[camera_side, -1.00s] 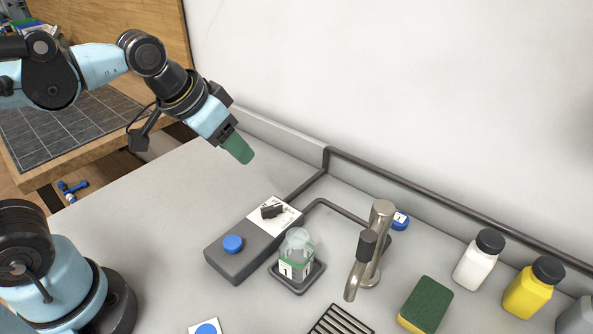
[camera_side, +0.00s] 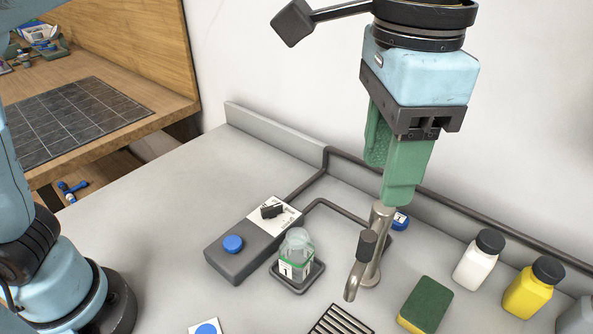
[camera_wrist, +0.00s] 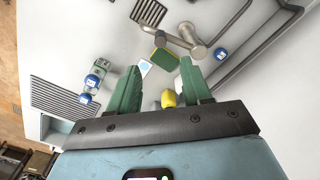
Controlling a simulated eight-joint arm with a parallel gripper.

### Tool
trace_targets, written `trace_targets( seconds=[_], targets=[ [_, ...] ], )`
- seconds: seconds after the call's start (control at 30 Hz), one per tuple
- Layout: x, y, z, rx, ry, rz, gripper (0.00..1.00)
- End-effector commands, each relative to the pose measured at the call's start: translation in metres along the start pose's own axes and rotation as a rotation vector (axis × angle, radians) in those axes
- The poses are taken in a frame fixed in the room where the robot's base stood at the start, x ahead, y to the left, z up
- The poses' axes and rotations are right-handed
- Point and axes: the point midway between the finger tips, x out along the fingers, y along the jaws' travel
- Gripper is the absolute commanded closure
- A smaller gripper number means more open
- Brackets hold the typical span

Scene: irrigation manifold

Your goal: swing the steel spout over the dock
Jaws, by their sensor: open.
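The steel spout (camera_side: 358,279) stands on a steel post (camera_side: 380,222) with a dark knob on it, and its free end points toward the front, right of the dock. The dock (camera_side: 315,277) is a dark square tray holding a clear bottle (camera_side: 297,252) with a label marked 1. My gripper (camera_side: 388,180) is open and empty, its green fingers pointing down above or close to the post's top; the exact gap cannot be told. In the wrist view, the spout (camera_wrist: 177,40) lies beyond the fingertips of my gripper (camera_wrist: 160,64).
A grey box (camera_side: 237,264) with a blue button sits left of the dock. A slotted drain (camera_side: 340,324) lies in front. A green-yellow sponge (camera_side: 426,303), a white bottle (camera_side: 474,265) and a yellow bottle (camera_side: 526,295) stand to the right. Dark pipes run along the back wall.

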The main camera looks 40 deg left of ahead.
Motion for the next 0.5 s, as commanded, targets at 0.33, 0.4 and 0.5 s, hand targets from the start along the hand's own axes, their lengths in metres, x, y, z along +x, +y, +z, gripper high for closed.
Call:
trace_targets(
  seconds=[0.33, 0.4, 0.5],
  targets=[
    [0.043, -0.001, 0.000, -0.002, 0.002, 0.000, 0.51],
    [0.053, -0.001, 0.000, -0.002, 0.002, 0.000, 0.51],
    [0.069, -0.001, 0.000, -0.002, 0.002, 0.000, 0.51]
  ],
)
